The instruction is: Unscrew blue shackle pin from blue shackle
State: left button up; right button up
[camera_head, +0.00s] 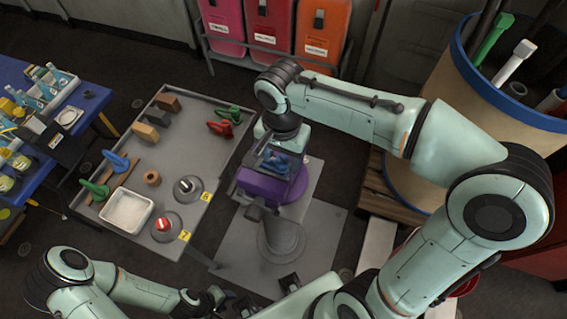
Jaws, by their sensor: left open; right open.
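The blue shackle (277,161) sits in the jaws of a purple vise (262,186) on a grey pedestal. Its pin is too small and too covered to make out. My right gripper (275,150) reaches down from above, right at the shackle. It is open, and its fingers are partly hidden by my wrist, so I cannot tell whether they touch the shackle or pin. My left gripper (212,299) is low at the bottom of the view, open, well away from the vise.
A grey table (180,150) left of the vise holds green (229,114) and red (220,129) shackles, blocks, hooks and a white tray (126,229). A blue bench (15,72) stands further left. A large barrel (430,140) stands right. Coloured bins (270,25) line the back.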

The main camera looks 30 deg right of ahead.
aim_at(282, 159)
grip_shut()
jog(key=n, duration=0.4)
jog(key=shift+r+p, duration=0.1)
jog(key=shift+p, duration=0.2)
pick_arm(q)
jog(key=shift+w+r+p, duration=0.3)
jog(key=shift+w+r, duration=0.25)
jog(key=shift+r, duration=0.25)
pick_arm(e)
jog(key=n, duration=0.5)
jog(key=shift+n, duration=0.4)
pick_arm(q)
jog(key=shift+r, duration=0.1)
pick_arm(e)
jog(key=shift+a, duration=0.1)
jog(key=shift+r+p, duration=1.15)
jog(key=shift+r, duration=0.75)
pick_arm(q)
jog(key=shift+t, duration=0.3)
jog(key=shift+w+r+p, duration=0.35)
jog(key=shift+w+r, duration=1.35)
jog(key=shift+r, duration=0.2)
pick_arm(e)
jog(key=shift+r, duration=0.55)
pick_arm(q)
jog(key=shift+w+r, duration=0.1)
pick_arm(e)
jog(key=shift+r, duration=0.15)
